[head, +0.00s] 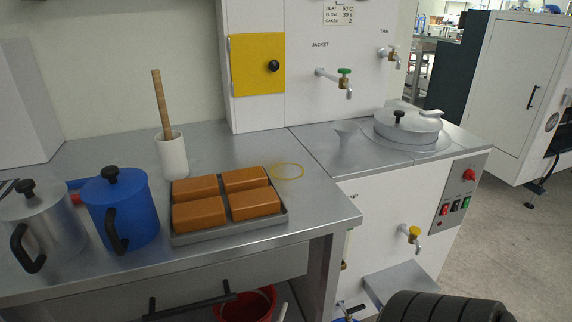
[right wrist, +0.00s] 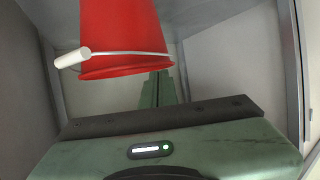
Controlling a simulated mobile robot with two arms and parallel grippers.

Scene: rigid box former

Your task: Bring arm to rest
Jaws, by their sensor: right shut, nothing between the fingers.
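My right gripper (right wrist: 160,88) shows in the right wrist view as a green body with narrow green fingers, shut with nothing between them. Its fingertips are close to the rim of a red bucket (right wrist: 122,30) in the picture; I cannot tell whether they touch. The bucket has a wire handle with a white grip (right wrist: 72,58). In the head view the red bucket (head: 258,302) is partly visible below the table top. Neither gripper shows in the head view.
The steel table (head: 322,205) holds a tray (head: 231,234) of orange-brown blocks, a blue pot (head: 122,218), a metal pot (head: 40,230) and a white holder (head: 173,157). A dark drawer handle (head: 190,304) sticks out in front. A white machine (head: 385,225) stands right.

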